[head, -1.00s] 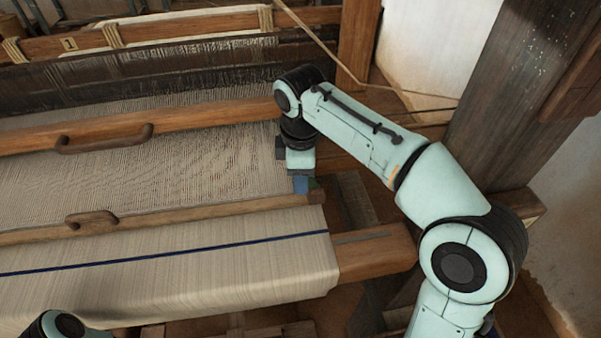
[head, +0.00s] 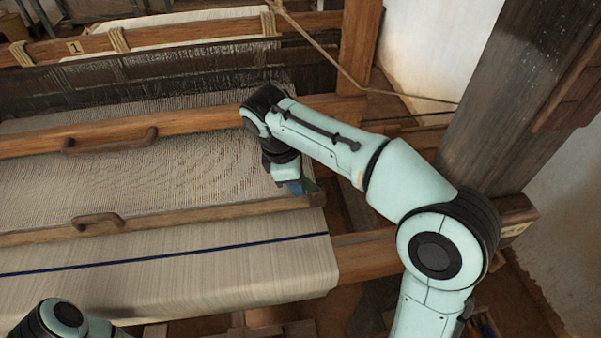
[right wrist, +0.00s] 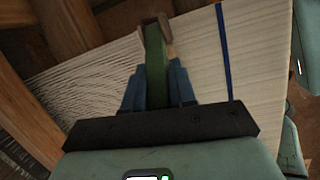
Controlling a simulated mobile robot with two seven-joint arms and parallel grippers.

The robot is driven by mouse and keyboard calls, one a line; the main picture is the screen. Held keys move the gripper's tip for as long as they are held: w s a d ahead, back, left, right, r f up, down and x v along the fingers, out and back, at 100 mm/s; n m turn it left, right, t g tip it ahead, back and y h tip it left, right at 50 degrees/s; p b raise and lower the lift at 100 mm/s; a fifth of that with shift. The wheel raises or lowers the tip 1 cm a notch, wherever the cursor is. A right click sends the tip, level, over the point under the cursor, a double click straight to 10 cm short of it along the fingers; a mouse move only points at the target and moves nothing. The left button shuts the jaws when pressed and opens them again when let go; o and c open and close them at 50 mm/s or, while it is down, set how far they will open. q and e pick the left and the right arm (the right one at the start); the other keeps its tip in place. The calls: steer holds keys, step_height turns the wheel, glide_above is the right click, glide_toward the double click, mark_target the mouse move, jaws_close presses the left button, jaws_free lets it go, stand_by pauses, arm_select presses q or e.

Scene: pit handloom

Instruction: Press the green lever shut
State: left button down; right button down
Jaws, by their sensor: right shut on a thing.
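The green lever (head: 310,186) shows as a small green piece at the right end of the front wooden beam (head: 190,216). In the right wrist view the green lever (right wrist: 155,58) runs away from me, between my blue fingers, to a brown wooden end piece. My right gripper (right wrist: 157,84) is shut on the lever, with one finger on each side. In the head view my right gripper (head: 293,187) comes down on the lever from above, and part of the lever is hidden behind it. My left gripper is not in view; only part of my left arm shows at the lower left.
Pale woven cloth (head: 170,280) with a dark blue stripe hangs in front of the beam. A second beam with a handle (head: 110,141) crosses the warp behind it. A thick dark post (head: 490,100) stands at the right, close to my right arm.

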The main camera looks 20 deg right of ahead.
steer(key=shift+w+a+f+h, duration=0.15)
steer(key=shift+a+f+h, duration=0.1)
steer(key=shift+h, duration=0.35)
steer(key=shift+w+a+f+h, duration=0.15)
steer(key=shift+f+h, duration=0.05)
steer(key=shift+h, duration=0.4)
steer(key=shift+s+a+f+g+h, duration=0.15)
steer(key=shift+f+g+h, duration=0.35)
steer(key=shift+h, duration=0.5)
steer(key=shift+a, duration=0.1)
steer(key=c, duration=1)
jaws_free()
steer(key=v, duration=1.3)
steer(key=shift+a+r, duration=0.1)
steer(key=shift+a, duration=0.05)
